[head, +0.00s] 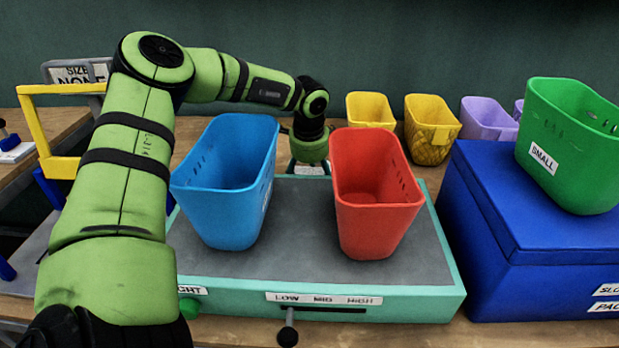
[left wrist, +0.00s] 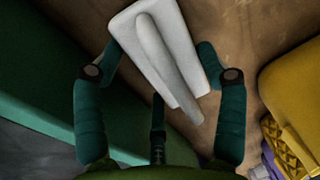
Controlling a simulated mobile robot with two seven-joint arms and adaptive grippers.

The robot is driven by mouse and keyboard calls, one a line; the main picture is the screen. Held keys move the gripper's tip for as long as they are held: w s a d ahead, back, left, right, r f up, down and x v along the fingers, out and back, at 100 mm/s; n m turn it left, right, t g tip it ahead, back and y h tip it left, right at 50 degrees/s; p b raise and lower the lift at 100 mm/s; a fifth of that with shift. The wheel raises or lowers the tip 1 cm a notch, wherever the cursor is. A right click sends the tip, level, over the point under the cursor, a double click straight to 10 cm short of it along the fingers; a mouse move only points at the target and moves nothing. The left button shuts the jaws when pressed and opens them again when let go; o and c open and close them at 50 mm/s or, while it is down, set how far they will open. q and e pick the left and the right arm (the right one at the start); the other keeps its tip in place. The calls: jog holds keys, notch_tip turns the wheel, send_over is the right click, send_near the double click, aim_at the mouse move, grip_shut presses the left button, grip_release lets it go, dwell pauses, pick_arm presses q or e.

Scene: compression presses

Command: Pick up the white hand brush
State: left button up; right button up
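The white hand brush (left wrist: 158,60) lies on the brown tabletop in the left wrist view, its long raised handle running diagonally. My right gripper is in neither view.
A blue bin (head: 224,185) and a red bin (head: 374,205) stand on the grey-topped teal press (head: 300,250). Yellow bins (head: 370,108) (head: 432,128) and a purple bin (head: 487,118) stand behind. A green bin (head: 575,150) sits on a blue box (head: 530,250) at right.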

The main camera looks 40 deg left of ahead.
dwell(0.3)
pick_arm(q)
jog(key=shift+r, duration=0.35)
jog(key=v, duration=0.2)
jog(key=w+v, duration=0.1)
jog(key=v, duration=0.2)
jog(key=a+b+v, duration=0.1)
jog(key=v, duration=0.1)
jog(key=shift+w+d+r, duration=0.1)
jog(key=shift+w+r, duration=0.05)
jog(key=shift+r, duration=1.05)
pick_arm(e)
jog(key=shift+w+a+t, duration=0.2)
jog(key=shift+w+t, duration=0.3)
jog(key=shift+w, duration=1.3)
